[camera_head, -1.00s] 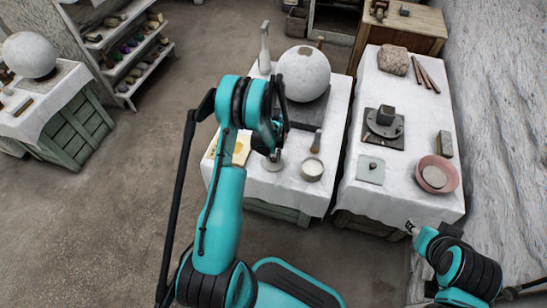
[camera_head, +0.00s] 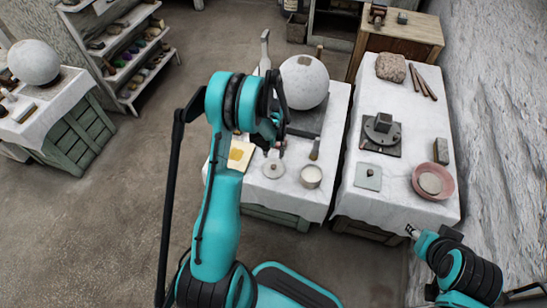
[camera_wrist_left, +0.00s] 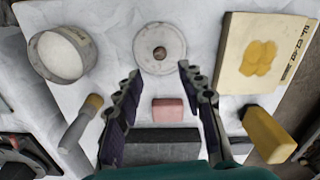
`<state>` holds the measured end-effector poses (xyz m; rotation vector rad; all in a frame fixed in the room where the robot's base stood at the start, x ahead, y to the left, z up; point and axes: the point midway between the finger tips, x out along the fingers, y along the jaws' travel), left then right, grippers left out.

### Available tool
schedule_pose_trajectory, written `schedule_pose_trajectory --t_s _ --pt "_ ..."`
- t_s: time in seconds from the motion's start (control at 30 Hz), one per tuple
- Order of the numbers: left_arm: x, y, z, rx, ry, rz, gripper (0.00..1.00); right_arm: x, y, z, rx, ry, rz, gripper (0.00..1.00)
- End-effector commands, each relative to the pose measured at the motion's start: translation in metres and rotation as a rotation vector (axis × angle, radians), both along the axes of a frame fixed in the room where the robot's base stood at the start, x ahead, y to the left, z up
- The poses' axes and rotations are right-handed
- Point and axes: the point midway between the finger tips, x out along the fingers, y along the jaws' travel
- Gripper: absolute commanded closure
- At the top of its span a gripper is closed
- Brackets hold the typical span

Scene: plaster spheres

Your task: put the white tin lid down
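The white tin lid (camera_head: 273,170), a round pale disc with a brown knob, lies flat on the white-clothed middle table. In the left wrist view the whole lid (camera_wrist_left: 160,48) shows just beyond my fingertips, with cloth around it. My left gripper (camera_head: 276,148) is above and behind the lid in the head view. In the wrist view its fingers (camera_wrist_left: 160,72) are spread apart with nothing between the tips. The open white tin (camera_head: 311,176) stands right of the lid; its pale contents show in the wrist view (camera_wrist_left: 60,53). My right gripper (camera_head: 412,231) is small, near the right table's front edge.
A board with a yellow patch (camera_wrist_left: 262,55) lies beside the lid. A pink block (camera_wrist_left: 168,109), a brush (camera_wrist_left: 83,120) and a yellow-handled tool (camera_wrist_left: 268,135) are close to my left fingers. A large plaster sphere (camera_head: 304,81) stands behind. The right table holds a pink bowl (camera_head: 446,188).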

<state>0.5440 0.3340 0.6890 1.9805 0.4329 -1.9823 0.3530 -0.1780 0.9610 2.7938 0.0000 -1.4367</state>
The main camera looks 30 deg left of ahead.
Motion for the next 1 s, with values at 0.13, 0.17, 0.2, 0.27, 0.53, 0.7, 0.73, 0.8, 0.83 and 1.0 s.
schedule_pose_trajectory --t_s 0.13,0.17,0.2,0.27,0.53,0.7,0.73,0.8,0.83,1.0 --pt "0.0 0.0 0.026 0.0 0.0 0.0 0.61 0.0 0.0 0.011 0.0 0.0 0.0 0.6" --pt "0.0 0.0 0.029 0.0 0.0 0.0 0.61 0.0 0.0 0.011 0.0 0.0 0.0 0.6" --pt "0.0 0.0 0.032 0.0 0.0 0.0 0.61 0.0 0.0 0.012 0.0 0.0 0.0 0.6" --pt "0.0 0.0 0.037 0.001 -0.002 -0.001 0.61 0.0 0.0 0.013 0.0 0.0 0.0 0.6" --pt "-0.009 -0.03 0.118 0.027 -0.095 -0.073 0.61 0.0 0.0 0.013 0.0 0.0 0.0 0.6" --pt "-0.034 -0.063 0.189 0.056 -0.203 -0.149 0.61 0.0 0.0 0.013 0.0 0.0 0.0 0.6" --pt "-0.04 -0.068 0.2 0.061 -0.222 -0.162 0.61 0.0 0.0 0.013 0.0 0.0 0.0 0.6" --pt "-0.055 -0.081 0.222 0.071 -0.266 -0.192 0.61 0.0 0.0 0.013 0.0 0.0 0.0 0.6" --pt "-0.062 -0.087 0.231 0.076 -0.286 -0.205 0.61 0.0 0.0 0.013 0.0 0.0 0.0 0.6" --pt "-0.106 -0.115 0.268 0.099 -0.393 -0.28 0.61 0.0 0.0 0.013 0.0 0.0 0.0 0.6"
